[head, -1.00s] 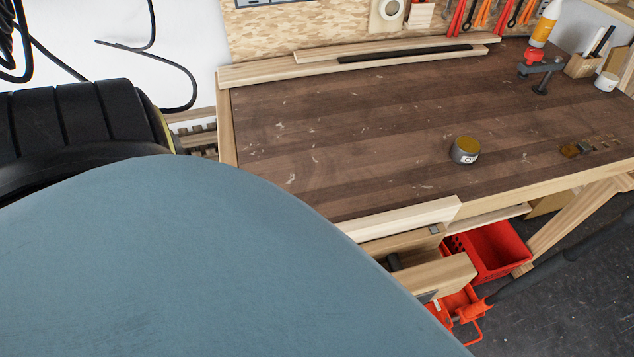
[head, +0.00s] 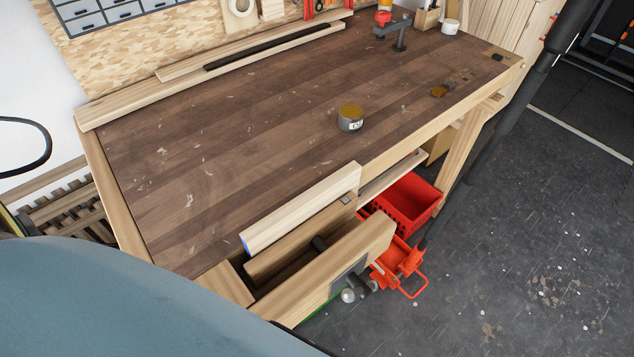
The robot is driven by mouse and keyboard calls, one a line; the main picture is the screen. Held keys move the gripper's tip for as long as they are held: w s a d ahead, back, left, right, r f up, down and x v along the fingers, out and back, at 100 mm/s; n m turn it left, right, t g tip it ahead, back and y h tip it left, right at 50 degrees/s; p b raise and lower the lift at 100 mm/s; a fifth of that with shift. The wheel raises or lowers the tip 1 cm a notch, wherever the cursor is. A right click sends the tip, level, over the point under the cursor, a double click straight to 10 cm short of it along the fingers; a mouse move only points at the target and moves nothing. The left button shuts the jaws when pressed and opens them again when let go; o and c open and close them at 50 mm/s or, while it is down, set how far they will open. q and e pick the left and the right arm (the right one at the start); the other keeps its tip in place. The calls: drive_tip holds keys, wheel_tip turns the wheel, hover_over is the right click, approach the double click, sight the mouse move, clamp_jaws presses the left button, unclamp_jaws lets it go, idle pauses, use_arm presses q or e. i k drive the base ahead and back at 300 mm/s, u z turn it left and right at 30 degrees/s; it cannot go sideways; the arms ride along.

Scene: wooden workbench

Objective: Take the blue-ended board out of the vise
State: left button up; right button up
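The pale wooden board (head: 305,208) stands on edge along the front edge of the bench, at the vise. Its left end shows a small blue patch (head: 246,247). The vise's thick wooden front jaw (head: 335,265) stands out from the bench, with a dark gap and a dark bar (head: 320,243) behind it. A brown wooden piece (head: 300,240) lies between the board and that gap. How tightly the board is held I cannot tell. Neither of my grippers is in view.
A round tin (head: 351,118) stands on the mostly clear bench top (head: 230,150). Long wood strips (head: 220,72) lie at the back. A red crate (head: 405,203) is below the bench, right of the vise. A blue-grey rounded surface (head: 100,300) fills the lower left.

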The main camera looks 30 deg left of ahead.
sight(256, 238)
drive_tip(key=k, duration=0.45)
drive_tip(key=u, duration=0.8)
drive_tip(key=i, duration=0.5)
